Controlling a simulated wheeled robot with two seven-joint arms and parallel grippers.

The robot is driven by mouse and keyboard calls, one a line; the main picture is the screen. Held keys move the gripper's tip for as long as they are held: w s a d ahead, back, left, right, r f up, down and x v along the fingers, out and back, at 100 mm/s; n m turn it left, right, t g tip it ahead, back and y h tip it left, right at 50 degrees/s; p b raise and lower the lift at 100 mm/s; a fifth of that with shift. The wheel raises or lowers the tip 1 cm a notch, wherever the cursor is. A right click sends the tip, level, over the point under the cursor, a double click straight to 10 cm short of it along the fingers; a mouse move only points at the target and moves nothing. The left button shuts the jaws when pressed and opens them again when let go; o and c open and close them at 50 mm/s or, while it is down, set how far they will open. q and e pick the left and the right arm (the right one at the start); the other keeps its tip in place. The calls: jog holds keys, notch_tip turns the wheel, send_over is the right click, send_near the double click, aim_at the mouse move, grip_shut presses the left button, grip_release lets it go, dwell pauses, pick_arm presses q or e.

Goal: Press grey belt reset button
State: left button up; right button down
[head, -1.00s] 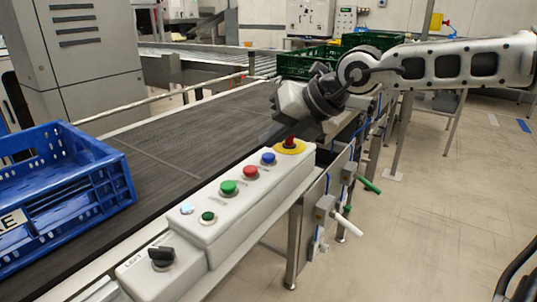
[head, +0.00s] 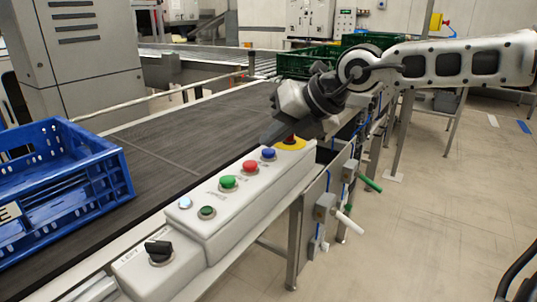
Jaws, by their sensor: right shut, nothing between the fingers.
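The light grey control box (head: 220,218) runs along the near side of the dark grey belt (head: 165,150). It carries a blue button (head: 268,153), a red button (head: 250,166), a green button (head: 228,182), a small pale blue one (head: 185,202) and a small dark green one (head: 207,212). The button labels are too small to read. My right gripper (head: 270,141) is shut and empty, its tip pointing down just above and behind the blue button. I cannot tell whether it touches. My left gripper is not in view.
A red stop button on a yellow collar (head: 291,144) sits close beside my right gripper, partly hidden by it. A black selector knob (head: 159,252) is at the box's near end. A blue crate (head: 95,205) stands on the belt at left; green crates (head: 305,62) stand farther back.

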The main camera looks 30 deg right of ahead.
aim_at(274, 152)
jog(key=shift+f+b, duration=0.5)
jog(key=shift+b, duration=0.2)
dwell(0.8)
jog(key=shift+r, duration=0.15)
jog(key=shift+r+p, duration=0.4)
jog(key=shift+r, duration=0.35)
jog(key=shift+r+p, duration=1.5)
jog(key=shift+r, duration=1.05)
